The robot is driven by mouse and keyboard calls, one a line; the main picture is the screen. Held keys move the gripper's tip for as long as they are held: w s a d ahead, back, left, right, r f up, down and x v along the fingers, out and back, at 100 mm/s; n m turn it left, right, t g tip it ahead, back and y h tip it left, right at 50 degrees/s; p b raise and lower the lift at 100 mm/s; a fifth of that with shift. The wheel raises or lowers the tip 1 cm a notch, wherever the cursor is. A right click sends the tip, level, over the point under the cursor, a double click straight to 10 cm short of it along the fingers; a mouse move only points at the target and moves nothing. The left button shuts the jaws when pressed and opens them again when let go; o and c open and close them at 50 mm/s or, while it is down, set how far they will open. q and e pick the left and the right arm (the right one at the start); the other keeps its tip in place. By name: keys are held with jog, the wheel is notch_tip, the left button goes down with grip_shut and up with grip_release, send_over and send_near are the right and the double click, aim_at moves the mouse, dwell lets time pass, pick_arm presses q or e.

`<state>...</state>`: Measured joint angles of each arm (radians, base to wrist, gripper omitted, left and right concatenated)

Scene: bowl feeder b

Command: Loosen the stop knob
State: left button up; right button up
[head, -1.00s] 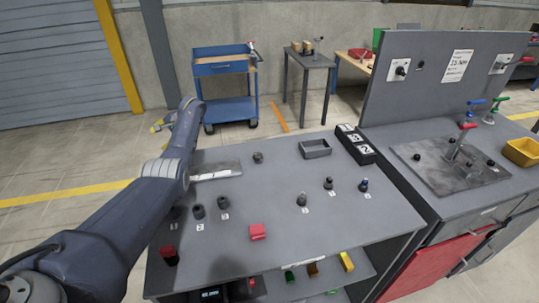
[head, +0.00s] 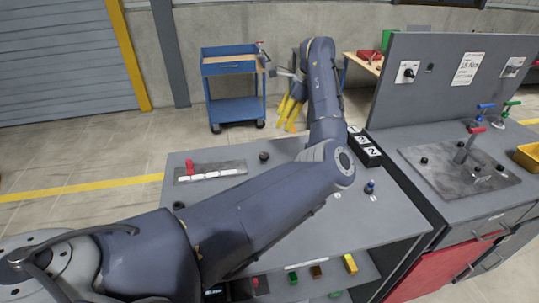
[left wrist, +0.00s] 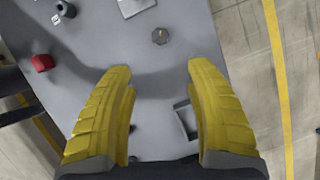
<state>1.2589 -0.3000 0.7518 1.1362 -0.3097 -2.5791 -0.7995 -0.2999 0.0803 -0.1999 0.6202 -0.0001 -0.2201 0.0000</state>
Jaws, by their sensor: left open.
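A dark, short knob (head: 264,157) stands alone near the back of the grey table; no label marks it as the stop knob. It also shows in the left wrist view (left wrist: 160,36), faceted, with a small orange mark, beyond the fingertips. My left gripper (head: 291,110) is in the air by the table's back edge in the head view, its yellow fingers partly behind my arm. In the left wrist view its fingers (left wrist: 160,72) are wide apart with nothing between them. A blue-topped knob (head: 369,187) stands at the right; my arm hides most other knobs. My right gripper is not in view.
A grey tray (left wrist: 185,118) sits near the table edge, partly behind a finger. A black number box (head: 364,149) stands at the right. A red block (left wrist: 42,62) lies on the table.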

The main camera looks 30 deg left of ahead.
aim_at(264, 155)
pick_arm(q)
jog(key=x, duration=1.7)
jog(key=shift+d+f, duration=0.1)
jog(key=shift+c, duration=0.2)
grip_shut()
